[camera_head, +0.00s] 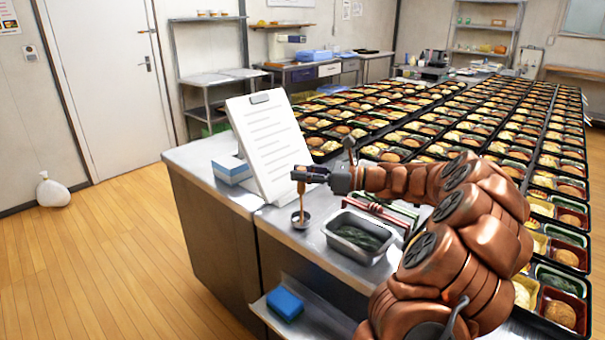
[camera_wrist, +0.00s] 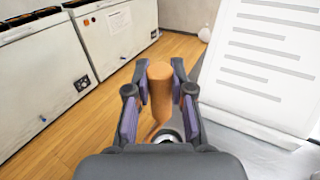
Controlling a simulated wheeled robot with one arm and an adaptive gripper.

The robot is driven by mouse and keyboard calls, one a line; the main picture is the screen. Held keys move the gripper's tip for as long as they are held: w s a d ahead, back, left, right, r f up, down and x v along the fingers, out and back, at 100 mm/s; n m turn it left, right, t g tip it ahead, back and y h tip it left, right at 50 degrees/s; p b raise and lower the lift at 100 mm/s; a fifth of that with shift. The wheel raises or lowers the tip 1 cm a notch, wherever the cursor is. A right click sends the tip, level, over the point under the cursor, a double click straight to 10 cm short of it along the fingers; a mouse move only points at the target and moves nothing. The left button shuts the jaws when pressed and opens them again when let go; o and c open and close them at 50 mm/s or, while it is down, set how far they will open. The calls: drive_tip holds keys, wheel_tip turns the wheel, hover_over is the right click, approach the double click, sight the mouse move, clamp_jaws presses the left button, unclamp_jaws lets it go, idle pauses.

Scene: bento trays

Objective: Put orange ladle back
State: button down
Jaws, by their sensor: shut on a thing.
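The ladle has an orange handle (camera_head: 301,194) and a round metal bowl (camera_head: 300,220). My gripper (camera_head: 300,174) is shut on the upper part of the handle. The ladle hangs upright, bowl down, at the front edge of the metal counter; I cannot tell whether the bowl touches the counter. In the wrist view the orange handle (camera_wrist: 159,88) stands between the two purple-padded fingers, and part of the bowl shows below it.
A white clipboard (camera_head: 270,145) stands just behind the ladle, with a blue-and-white box (camera_head: 231,170) to its left. Bento trays (camera_head: 450,135) fill the counter behind. A blue sponge (camera_head: 285,303) lies on the lower shelf.

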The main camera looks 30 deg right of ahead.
drive_tip(key=shift+f, duration=0.2)
drive_tip(key=c, duration=1)
unclamp_jaws()
